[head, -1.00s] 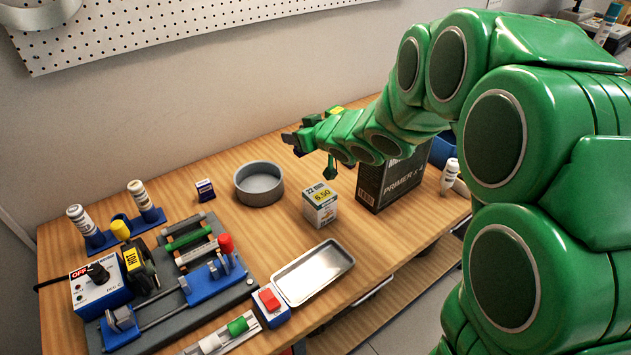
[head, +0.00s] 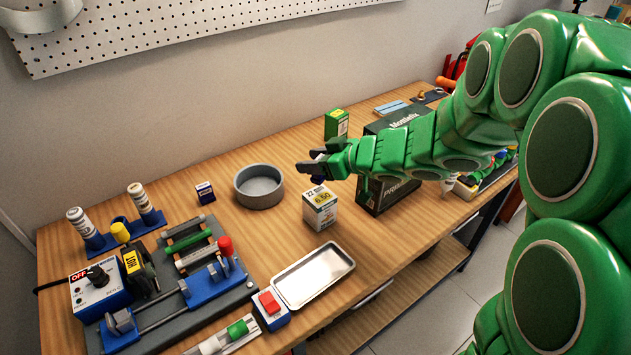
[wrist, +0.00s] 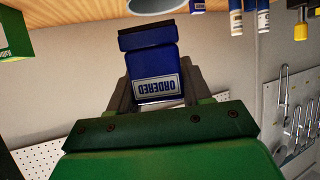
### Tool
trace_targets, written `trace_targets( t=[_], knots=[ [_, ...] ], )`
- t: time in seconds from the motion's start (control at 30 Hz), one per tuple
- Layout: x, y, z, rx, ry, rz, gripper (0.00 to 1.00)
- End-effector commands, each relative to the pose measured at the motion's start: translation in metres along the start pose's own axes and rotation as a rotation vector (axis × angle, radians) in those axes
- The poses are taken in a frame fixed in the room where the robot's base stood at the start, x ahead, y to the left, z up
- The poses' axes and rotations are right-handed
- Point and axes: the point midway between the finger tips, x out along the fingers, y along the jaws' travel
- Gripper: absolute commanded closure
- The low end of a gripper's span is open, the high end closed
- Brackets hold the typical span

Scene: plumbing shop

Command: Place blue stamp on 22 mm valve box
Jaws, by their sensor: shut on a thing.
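The blue stamp (wrist: 155,68), with a white label reading "ORDERED", sits between the fingers of my gripper (wrist: 153,97) in the wrist view. My gripper (head: 312,167) is shut on it. In the head view only a small dark blue part of the stamp (head: 318,179) shows beneath the fingers. The 22 mm valve box (head: 320,212), white with a yellow "6.50" label, stands upright on the bench just below my gripper. The stamp appears above the box's back edge; the exact gap cannot be told.
A dark primer box (head: 372,197) stands close right of the valve box, under my arm. A green box (head: 336,124) stands behind.

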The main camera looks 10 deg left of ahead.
Motion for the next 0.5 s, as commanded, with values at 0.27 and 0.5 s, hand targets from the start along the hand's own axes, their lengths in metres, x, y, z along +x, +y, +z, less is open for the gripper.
trace_targets(
  t=[0.27,0.5],
  knots=[
    [0.009,0.0,0.018,0.002,0.0,-0.001,0.82],
    [0.019,0.0,0.038,0.002,0.002,-0.001,0.82]
  ],
)
